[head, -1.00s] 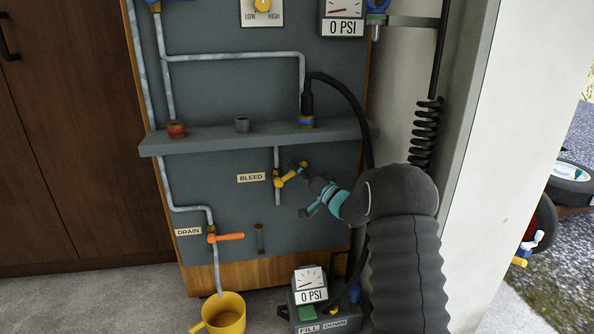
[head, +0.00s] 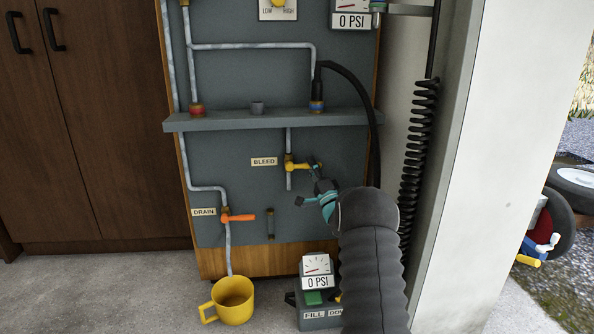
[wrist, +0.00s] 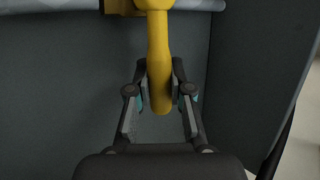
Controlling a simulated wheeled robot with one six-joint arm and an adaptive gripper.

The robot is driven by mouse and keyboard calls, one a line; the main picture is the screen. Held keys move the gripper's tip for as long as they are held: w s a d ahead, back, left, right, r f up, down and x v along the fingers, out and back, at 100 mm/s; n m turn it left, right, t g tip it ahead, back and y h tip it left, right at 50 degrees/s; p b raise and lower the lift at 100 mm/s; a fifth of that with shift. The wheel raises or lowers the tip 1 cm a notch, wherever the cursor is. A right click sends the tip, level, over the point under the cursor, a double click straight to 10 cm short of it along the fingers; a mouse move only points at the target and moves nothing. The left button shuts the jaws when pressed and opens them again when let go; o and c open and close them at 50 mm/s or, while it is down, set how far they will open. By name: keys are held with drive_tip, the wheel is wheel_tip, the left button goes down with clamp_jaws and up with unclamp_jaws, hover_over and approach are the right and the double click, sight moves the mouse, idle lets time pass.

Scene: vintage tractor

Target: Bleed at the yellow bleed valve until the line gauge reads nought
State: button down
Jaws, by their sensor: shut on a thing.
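The yellow bleed valve (head: 291,166) sits on a short grey pipe right of the BLEED label (head: 264,161). My gripper (head: 314,177) is at its right end. In the wrist view the valve's yellow handle (wrist: 160,62) runs down between the two fingers of my gripper (wrist: 161,88), which are shut on it. A gauge (head: 353,18) at the top right, partly cut off by the frame, reads 0 PSI. A second gauge (head: 317,270), on the box on the floor, also reads 0 PSI.
An orange drain handle (head: 240,216) is at the lower left of the panel, above a yellow mug (head: 233,300) on the floor. A grey shelf (head: 220,123) crosses the panel above the valve. A black coiled hose (head: 415,150) hangs at the right.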

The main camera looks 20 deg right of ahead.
drive_tip(key=shift+f, duration=0.1)
idle(0.3)
drive_tip(key=c, duration=1)
unclamp_jaws()
drive_tip(key=shift+c, duration=0.2)
drive_tip(key=a+v, duration=0.1)
drive_tip(key=v, duration=1.1)
drive_tip(key=shift+d, duration=0.45)
